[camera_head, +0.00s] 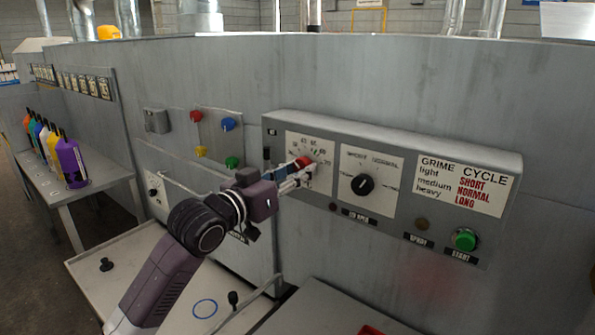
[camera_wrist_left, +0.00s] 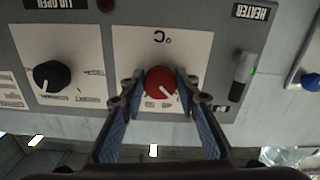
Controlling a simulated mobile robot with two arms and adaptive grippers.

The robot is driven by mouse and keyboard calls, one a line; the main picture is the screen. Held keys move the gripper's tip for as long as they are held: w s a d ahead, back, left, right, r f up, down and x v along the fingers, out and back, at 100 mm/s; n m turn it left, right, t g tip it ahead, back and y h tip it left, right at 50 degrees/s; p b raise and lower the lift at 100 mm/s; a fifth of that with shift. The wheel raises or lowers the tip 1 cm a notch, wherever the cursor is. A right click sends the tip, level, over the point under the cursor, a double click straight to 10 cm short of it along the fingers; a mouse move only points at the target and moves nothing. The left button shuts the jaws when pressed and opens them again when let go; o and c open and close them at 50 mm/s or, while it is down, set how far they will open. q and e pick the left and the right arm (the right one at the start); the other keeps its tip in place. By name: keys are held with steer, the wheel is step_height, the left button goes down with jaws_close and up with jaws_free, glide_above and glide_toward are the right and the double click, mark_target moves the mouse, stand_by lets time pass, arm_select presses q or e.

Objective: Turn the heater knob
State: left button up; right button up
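The red knob (camera_head: 304,162) sits on a white °C dial at the left of the control panel. The wrist view shows the red knob (camera_wrist_left: 160,82) between the two fingers, its white pointer line toward the lower right of the picture. My left gripper (camera_head: 298,174) reaches to the dial from the left. In the wrist view the left gripper (camera_wrist_left: 160,92) has a fingertip close on each side of the knob and appears shut on it. My right gripper is not in view.
A black knob (camera_head: 362,185) is right of the red one. A green start button (camera_head: 465,240) sits at the panel's lower right. Coloured buttons (camera_head: 228,124) are on a plate to the left. Several bottles (camera_head: 70,160) stand on a side table (camera_head: 92,190).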

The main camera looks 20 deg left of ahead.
arm_select(q)
steer(key=c, duration=0.4)
steer(key=shift+c, duration=0.2)
